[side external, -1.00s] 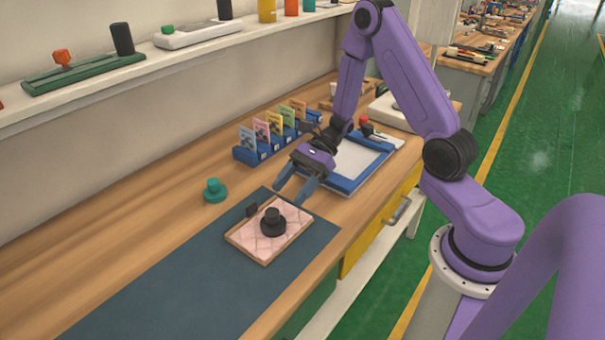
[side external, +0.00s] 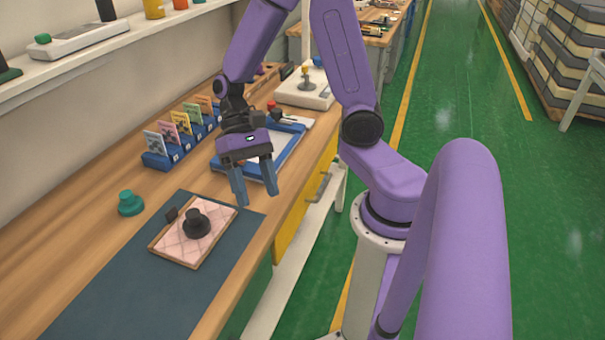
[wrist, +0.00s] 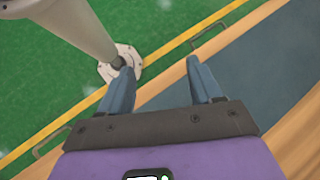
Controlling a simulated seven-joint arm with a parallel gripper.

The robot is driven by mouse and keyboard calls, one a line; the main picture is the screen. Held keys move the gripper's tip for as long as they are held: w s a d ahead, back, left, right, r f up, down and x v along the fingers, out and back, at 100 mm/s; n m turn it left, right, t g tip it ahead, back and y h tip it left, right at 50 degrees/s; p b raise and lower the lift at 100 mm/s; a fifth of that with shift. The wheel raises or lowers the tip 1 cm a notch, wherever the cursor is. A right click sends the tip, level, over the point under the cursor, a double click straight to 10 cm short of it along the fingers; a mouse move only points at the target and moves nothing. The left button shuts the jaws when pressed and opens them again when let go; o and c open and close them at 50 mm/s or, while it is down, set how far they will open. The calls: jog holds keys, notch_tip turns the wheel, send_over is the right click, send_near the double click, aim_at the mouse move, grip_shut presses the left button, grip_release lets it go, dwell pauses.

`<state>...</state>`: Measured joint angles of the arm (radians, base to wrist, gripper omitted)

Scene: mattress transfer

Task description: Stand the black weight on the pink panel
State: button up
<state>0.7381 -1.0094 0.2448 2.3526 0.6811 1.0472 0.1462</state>
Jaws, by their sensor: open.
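The black weight (side external: 196,223) stands upright on the pink panel (side external: 176,246), which lies on the dark mat (side external: 135,285). In the side view my gripper (side external: 255,200) is open and empty, with its blue fingers pointing down. It is above and to the right of the panel, near the bench's front edge, and apart from the weight. In the wrist view the two fingers (wrist: 160,75) are spread with nothing between them. Neither the weight nor the panel shows in the wrist view.
A green weight (side external: 131,203) stands left of the panel. A blue card rack (side external: 160,160) and a blue-framed tray (side external: 289,141) are behind. The near mat is clear.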

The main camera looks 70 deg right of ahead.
jog(key=s+r+n+t+h, duration=0.2)
jog(key=s+n+t, duration=0.1)
jog(key=n, duration=0.5)
jog(key=s+d+r+n+t+h, duration=0.1)
jog(key=s+r+n+t+h, duration=0.1)
jog(key=s+n, duration=0.4)
jog(key=n+h, duration=0.1)
jog(key=n, duration=0.2)
jog(key=shift+s+d+r+t, duration=0.2)
jog(key=shift+r+t, duration=0.1)
jog(key=shift+t, duration=0.1)
